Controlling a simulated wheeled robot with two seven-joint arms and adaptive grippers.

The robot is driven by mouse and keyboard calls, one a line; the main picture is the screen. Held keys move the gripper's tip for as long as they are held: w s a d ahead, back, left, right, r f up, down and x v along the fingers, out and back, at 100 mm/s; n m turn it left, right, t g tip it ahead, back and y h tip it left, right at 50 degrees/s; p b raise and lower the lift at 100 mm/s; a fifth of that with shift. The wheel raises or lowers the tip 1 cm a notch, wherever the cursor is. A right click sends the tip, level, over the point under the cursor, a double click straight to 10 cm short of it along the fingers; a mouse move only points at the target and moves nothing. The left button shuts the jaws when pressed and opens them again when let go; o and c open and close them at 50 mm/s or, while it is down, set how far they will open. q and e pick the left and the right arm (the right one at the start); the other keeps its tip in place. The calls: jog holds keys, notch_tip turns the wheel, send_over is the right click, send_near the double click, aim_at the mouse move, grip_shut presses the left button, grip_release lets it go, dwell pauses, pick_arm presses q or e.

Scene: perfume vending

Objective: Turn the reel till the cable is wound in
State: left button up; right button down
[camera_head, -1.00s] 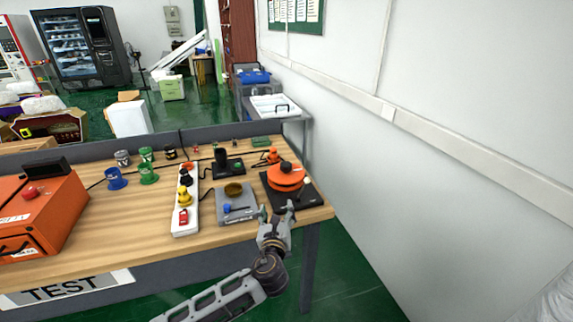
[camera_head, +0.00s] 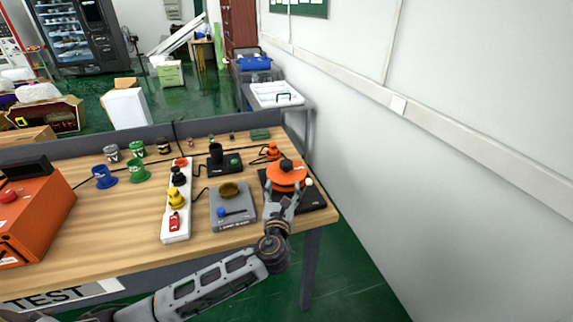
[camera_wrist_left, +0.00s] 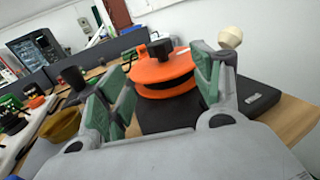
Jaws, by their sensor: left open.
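The orange reel (camera_head: 287,175) with a black hub on top sits on a black base (camera_head: 314,200) at the right end of the table. In the left wrist view the reel (camera_wrist_left: 160,70) lies ahead, between and beyond the fingers, with a dark band around its side. A pale round knob (camera_head: 309,182) stands at its right; it also shows in the left wrist view (camera_wrist_left: 230,38). My left gripper (camera_head: 283,190) is open at the near side of the reel; contact cannot be told. A cable on the reel cannot be made out. My right gripper is out of view.
A grey box with a brown bowl-shaped top and blue knob (camera_head: 232,206) stands left of the reel. A white strip with coloured buttons (camera_head: 177,215), several coloured spools and an orange case (camera_head: 35,215) stand further left. A wall is at the right.

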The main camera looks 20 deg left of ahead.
aim_at(285, 169)
pick_arm(q)
jog(key=shift+w, duration=0.1)
jog(key=shift+w+a, duration=0.45)
jog(key=shift+w, duration=1.75)
jog(key=shift+w+a, duration=0.5)
jog(key=shift+w, duration=1.75)
jog(key=shift+w+a, duration=0.45)
jog(key=shift+w, duration=1.75)
jog(key=c, duration=1.4)
jog(key=shift+c, duration=0.2)
jog(key=shift+a+f, duration=0.1)
